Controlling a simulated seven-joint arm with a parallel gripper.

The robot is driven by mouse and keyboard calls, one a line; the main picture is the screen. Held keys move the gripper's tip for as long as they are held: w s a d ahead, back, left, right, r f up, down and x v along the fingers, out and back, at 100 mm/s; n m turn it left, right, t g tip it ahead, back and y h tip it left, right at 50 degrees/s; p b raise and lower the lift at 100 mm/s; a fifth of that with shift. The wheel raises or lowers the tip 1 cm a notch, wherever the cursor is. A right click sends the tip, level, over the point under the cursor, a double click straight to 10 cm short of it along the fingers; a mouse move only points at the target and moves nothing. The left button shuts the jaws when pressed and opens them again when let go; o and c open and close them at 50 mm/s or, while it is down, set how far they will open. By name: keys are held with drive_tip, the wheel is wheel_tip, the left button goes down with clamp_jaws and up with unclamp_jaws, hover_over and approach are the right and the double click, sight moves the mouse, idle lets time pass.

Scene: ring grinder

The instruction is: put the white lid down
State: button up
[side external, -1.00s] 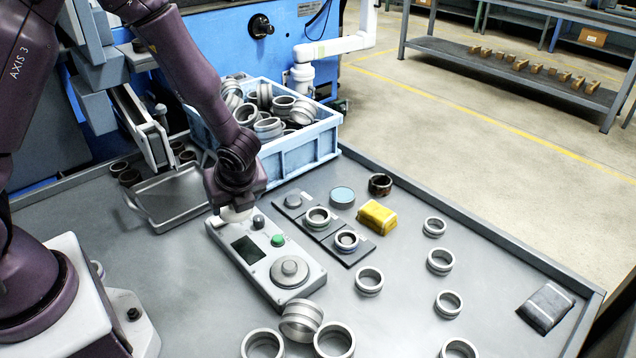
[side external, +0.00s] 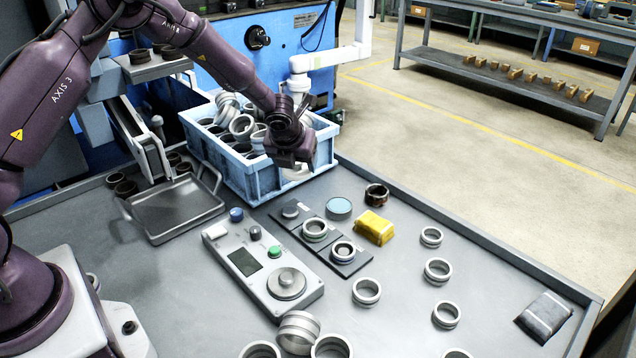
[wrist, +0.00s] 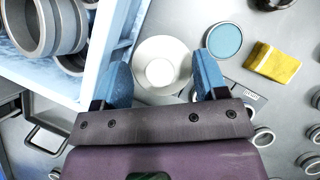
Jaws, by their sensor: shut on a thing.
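The white lid (wrist: 158,88) is round with a raised knob. It sits between the two blue fingers of my gripper (wrist: 163,74) in the wrist view, and the gripper is shut on it. In the side view my gripper (side external: 293,162) is beside the near right corner of the blue crate, with a sliver of the white lid (side external: 296,174) under it. The lid is above the table, left of an open round tin with a light blue face (side external: 339,207). The tin also shows in the wrist view (wrist: 225,41).
The blue crate (side external: 252,186) of rings stands close by. A yellow block (side external: 374,227), a dark ring (side external: 376,194), a gauge plate (side external: 325,241) and a control box (side external: 262,268) lie nearby. A small blue knob-like piece (side external: 236,214) is behind the box. Loose rings lie at the front right.

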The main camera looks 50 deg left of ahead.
drive_tip(key=w+f, duration=0.2)
drive_tip(key=w+a+f, duration=0.1)
drive_tip(key=w+f, duration=0.4)
drive_tip(key=shift+w+a+f, duration=0.15)
drive_tip(key=shift+w, duration=0.05)
drive_tip(key=shift+f, duration=1.45)
drive_tip(key=shift+f, duration=0.1)
drive_tip(key=o, duration=0.7)
drive_tip(key=shift+c, duration=0.2)
